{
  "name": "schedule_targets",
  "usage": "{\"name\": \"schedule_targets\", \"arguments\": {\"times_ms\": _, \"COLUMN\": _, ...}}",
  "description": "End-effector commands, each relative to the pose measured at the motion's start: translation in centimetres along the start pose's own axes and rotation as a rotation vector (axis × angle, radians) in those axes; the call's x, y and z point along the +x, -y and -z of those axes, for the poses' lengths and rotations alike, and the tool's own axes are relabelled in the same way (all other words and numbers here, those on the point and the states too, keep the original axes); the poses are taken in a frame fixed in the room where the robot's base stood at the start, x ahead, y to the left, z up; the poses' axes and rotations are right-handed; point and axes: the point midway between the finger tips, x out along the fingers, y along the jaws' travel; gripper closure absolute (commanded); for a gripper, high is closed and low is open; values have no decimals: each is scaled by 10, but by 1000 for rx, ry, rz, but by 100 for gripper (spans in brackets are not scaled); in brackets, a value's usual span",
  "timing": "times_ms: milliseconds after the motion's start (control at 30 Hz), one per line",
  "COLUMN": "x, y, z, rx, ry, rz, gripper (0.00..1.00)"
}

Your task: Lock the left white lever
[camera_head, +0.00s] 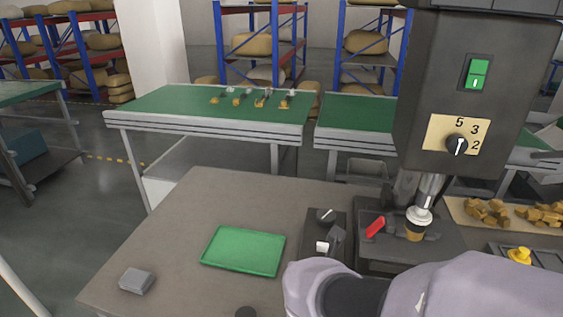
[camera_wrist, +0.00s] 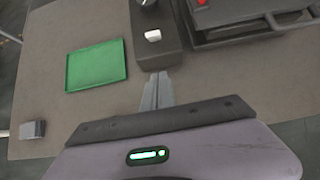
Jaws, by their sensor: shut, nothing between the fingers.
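A small white lever (camera_head: 322,246) sits on top of a dark control box (camera_head: 312,228) that also carries a black dial. In the wrist view the white lever (camera_wrist: 153,36) is on the near part of the box, just beyond my fingertips. My gripper (camera_wrist: 159,76) is shut and empty, its fingers together and pointing at the box's near end. A gap shows between the fingertips and the lever. I see only one white lever.
A green tray (camera_head: 243,251) and a grey block (camera_head: 137,281) lie on the table to the left. To the right stand a black fixture with a red lever (camera_head: 375,227) and a press column (camera_head: 465,90). A yellow button (camera_head: 519,255) is further right.

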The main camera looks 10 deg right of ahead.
Motion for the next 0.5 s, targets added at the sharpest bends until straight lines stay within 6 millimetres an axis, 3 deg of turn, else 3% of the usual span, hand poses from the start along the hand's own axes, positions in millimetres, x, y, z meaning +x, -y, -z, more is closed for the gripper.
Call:
{"name": "schedule_targets", "arguments": {"times_ms": 167, "x": 18, "y": 2, "z": -1, "rx": -3, "ry": -7, "rz": 5, "gripper": 100}}
{"name": "schedule_targets", "arguments": {"times_ms": 500, "x": 100, "y": 1, "z": 5, "rx": 5, "ry": -4, "rz": 1, "gripper": 100}}
